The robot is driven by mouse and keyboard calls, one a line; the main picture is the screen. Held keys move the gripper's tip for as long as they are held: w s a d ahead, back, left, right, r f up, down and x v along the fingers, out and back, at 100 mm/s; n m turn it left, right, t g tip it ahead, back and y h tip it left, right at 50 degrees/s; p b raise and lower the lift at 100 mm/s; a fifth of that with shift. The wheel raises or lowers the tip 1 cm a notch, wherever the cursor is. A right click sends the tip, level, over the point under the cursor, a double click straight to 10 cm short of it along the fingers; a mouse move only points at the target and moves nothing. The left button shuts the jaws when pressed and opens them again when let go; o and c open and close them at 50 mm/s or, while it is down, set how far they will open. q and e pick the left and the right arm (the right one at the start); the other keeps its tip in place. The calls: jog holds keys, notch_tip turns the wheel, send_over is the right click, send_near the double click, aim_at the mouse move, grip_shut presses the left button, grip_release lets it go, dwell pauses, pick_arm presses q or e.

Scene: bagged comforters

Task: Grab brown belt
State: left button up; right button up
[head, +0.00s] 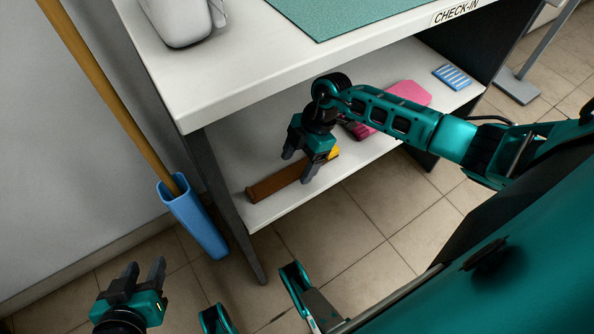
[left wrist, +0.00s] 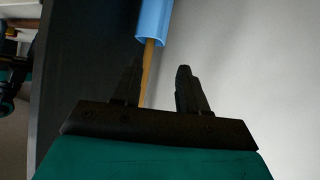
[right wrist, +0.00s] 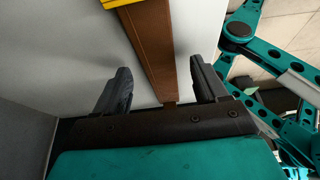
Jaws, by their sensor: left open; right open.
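The brown belt (head: 272,184) lies as a straight strip on the lower white shelf, near its front left end, with a yellow end (head: 333,153). My right gripper (head: 299,168) is over the belt, open, and partly covers it in the head view. In the right wrist view the brown belt (right wrist: 150,50) runs between the two open fingers (right wrist: 160,90); nothing is gripped. I cannot tell the exact height of the fingers above it. My left gripper (head: 143,270) is open and empty, low over the floor at the left.
The lower shelf (head: 235,150) sits under a white counter (head: 215,95). Pink items (head: 405,93) and a blue striped item (head: 452,77) lie further along the shelf. A blue holder (head: 195,222) with a wooden pole (head: 110,95) stands left of the shelf leg.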

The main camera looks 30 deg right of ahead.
jog(key=shift+a+f, duration=0.15)
jog(key=shift+f, duration=0.2)
jog(key=c, duration=1.2)
jog(key=shift+o, duration=0.2)
jog(key=shift+r, duration=0.1)
